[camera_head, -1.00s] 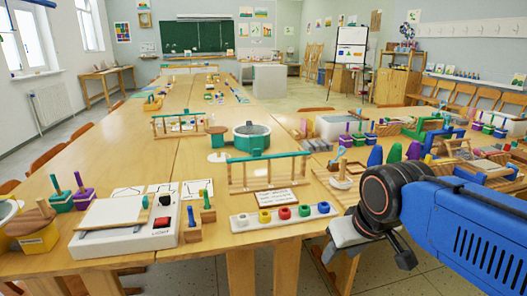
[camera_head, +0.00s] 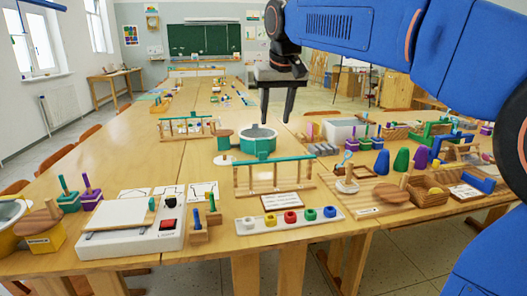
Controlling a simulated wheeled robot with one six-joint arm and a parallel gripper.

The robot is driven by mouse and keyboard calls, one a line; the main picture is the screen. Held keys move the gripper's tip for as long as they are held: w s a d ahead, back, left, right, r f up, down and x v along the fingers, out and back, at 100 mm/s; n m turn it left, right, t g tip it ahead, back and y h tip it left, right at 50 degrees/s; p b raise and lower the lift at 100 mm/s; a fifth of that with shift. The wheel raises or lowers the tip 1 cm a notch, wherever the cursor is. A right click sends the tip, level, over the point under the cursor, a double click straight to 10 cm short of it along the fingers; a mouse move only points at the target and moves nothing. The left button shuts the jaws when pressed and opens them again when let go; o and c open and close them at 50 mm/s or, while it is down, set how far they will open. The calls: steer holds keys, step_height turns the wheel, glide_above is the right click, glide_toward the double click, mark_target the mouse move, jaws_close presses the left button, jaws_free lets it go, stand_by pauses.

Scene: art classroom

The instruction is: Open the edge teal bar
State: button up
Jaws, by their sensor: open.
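A wooden frame with a teal bar (camera_head: 272,160) along its top stands near the front edge of the table. A second, similar frame with a teal bar (camera_head: 187,119) stands farther back on the left. My gripper (camera_head: 276,118) hangs in the upper middle of the picture, fingers pointing down and apart, with nothing between them. In the picture it is above the nearer teal bar and just above the round teal-rimmed pot. It touches neither bar. How far it is from the nearer bar in depth is hard to tell.
A white strip with coloured rings (camera_head: 290,220) and a small card lie before the nearer frame. The teal pot (camera_head: 258,140) stands behind it. A white light box (camera_head: 130,230) is at left, a spindle base (camera_head: 347,183) at right. Bare tabletop (camera_head: 110,150) lies at back left.

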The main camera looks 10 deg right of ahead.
mark_target(263, 153)
steer(key=x, duration=0.5)
steer(key=w+a+x, duration=0.1)
steer(key=x, duration=0.5)
steer(key=w+r+x, duration=0.1)
steer(key=x, duration=0.5)
steer(key=shift+w+a+f, duration=0.1)
steer(key=shift+w+a, duration=0.15)
steer(key=shift+w, duration=0.05)
steer(key=shift+c, duration=0.7)
